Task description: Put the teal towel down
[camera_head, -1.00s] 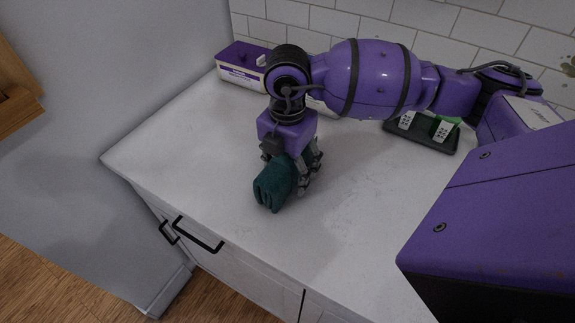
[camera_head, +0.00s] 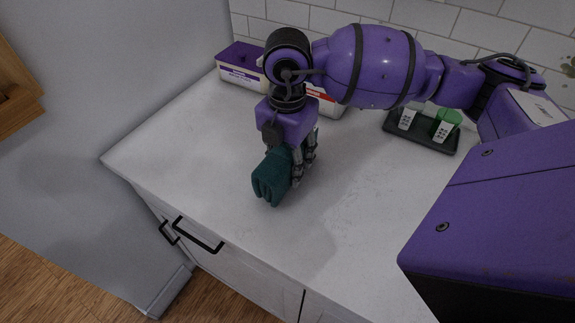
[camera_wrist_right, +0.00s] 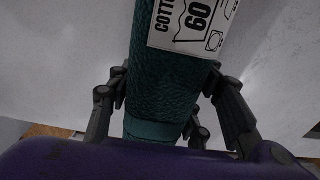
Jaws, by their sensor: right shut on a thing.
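The teal towel (camera_head: 271,176) is a dark folded bundle in the head view, over the white countertop (camera_head: 215,150). My right gripper (camera_head: 297,172) is shut on it from above. In the right wrist view the towel (camera_wrist_right: 163,75) runs between the fingers of my right gripper (camera_wrist_right: 165,105). A white label (camera_wrist_right: 192,22) reading "COTTON 60" is on the towel. I cannot tell whether the towel touches the counter. My left gripper is not in view.
A purple and white box (camera_head: 243,68) stands at the back left against the tiled wall. A dark tray (camera_head: 420,133) with white and green items is at the back right. A red and white box is partly behind my arm. The counter's front left is clear.

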